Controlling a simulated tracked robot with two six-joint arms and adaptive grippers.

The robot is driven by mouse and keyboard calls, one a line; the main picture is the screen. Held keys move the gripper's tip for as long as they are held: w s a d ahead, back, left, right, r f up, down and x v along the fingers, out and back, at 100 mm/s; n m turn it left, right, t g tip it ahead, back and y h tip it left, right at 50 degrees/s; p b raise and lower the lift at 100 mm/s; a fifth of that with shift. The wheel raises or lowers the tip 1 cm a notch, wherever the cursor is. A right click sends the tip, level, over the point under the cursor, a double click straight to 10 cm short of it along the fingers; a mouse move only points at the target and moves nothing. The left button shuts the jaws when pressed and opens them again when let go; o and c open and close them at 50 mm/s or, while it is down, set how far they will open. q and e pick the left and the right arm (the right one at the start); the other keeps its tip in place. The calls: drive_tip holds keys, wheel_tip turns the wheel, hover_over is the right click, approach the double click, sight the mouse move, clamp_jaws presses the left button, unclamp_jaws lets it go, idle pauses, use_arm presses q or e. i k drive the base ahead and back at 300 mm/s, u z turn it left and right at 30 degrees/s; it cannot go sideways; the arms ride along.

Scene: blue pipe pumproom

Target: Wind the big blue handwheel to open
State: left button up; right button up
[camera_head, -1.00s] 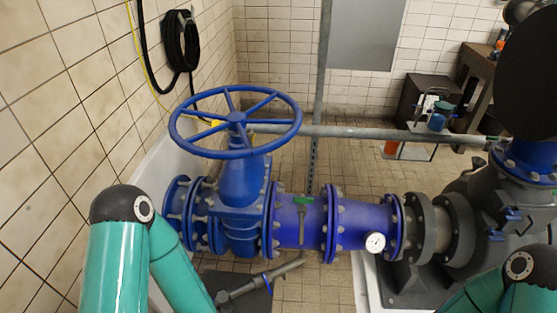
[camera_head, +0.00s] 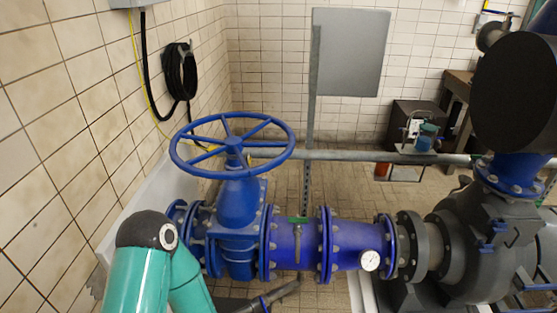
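The big blue handwheel (camera_head: 233,143) sits level on top of a blue gate valve (camera_head: 238,205), left of the middle of the picture. Its rim and spokes show clearly, and nothing touches it. My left arm comes in at the bottom left, with its teal links and dark elbow below and left of the wheel. My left gripper is out of the picture. My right arm and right gripper are not in view.
A blue pipe (camera_head: 345,240) with a white gauge (camera_head: 370,260) runs right from the valve to a grey pump (camera_head: 470,240). A grey pipe (camera_head: 350,156) passes behind the wheel. The tiled wall (camera_head: 60,120) with a black hose coil (camera_head: 180,82) bounds the left.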

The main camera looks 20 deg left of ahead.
sight(232, 144)
drive_tip(key=z, duration=0.05)
drive_tip(key=i, duration=1)
drive_tip(key=u, duration=0.05)
